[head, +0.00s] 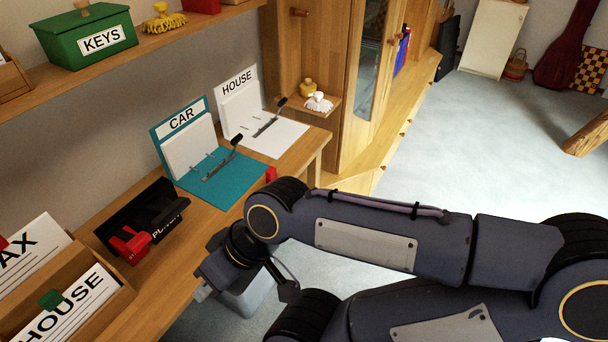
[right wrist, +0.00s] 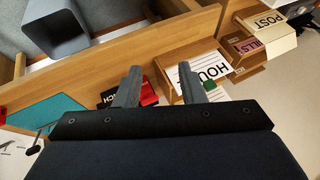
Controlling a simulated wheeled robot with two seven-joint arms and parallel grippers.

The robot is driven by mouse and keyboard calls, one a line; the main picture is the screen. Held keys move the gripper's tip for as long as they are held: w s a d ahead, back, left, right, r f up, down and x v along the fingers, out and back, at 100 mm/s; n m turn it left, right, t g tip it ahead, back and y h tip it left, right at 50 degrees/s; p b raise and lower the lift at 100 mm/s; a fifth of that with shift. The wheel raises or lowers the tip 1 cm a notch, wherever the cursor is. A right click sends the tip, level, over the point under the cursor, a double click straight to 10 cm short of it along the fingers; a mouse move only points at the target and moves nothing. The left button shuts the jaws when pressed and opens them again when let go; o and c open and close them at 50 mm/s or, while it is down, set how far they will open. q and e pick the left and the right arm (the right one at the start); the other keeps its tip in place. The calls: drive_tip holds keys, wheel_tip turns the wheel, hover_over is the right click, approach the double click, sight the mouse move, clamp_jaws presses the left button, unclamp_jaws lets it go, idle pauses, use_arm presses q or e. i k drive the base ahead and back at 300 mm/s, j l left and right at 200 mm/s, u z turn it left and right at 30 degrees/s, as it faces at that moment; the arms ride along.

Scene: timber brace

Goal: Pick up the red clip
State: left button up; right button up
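A small red piece (head: 3,243), perhaps the red clip, shows at the left edge of the head view on the TAX sheet (head: 38,243). Another small red block (head: 271,173) stands at the desk's front edge beside the teal CAR folder (head: 225,190), partly behind my arm; I cannot tell which is the clip. My right gripper (right wrist: 160,68) is open and empty above the desk, fingers apart. In the head view it is mostly hidden by its own wrist, near the desk's front edge. My left gripper is not in view.
A black hole punch with a red part (head: 130,243) lies on the desk. A wooden sorter (head: 100,305) holds a HOUSE sheet with a green clip (head: 51,299). A white HOUSE folder (head: 280,137) lies farther back. A grey bin (head: 246,297) stands below the desk edge.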

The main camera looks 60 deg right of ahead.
sight(271, 174)
drive_tip(key=z, duration=1.9)
drive_tip(key=i+l+u, duration=0.5)
drive_tip(key=i+l, duration=0.45)
drive_tip(key=u, duration=1.1)
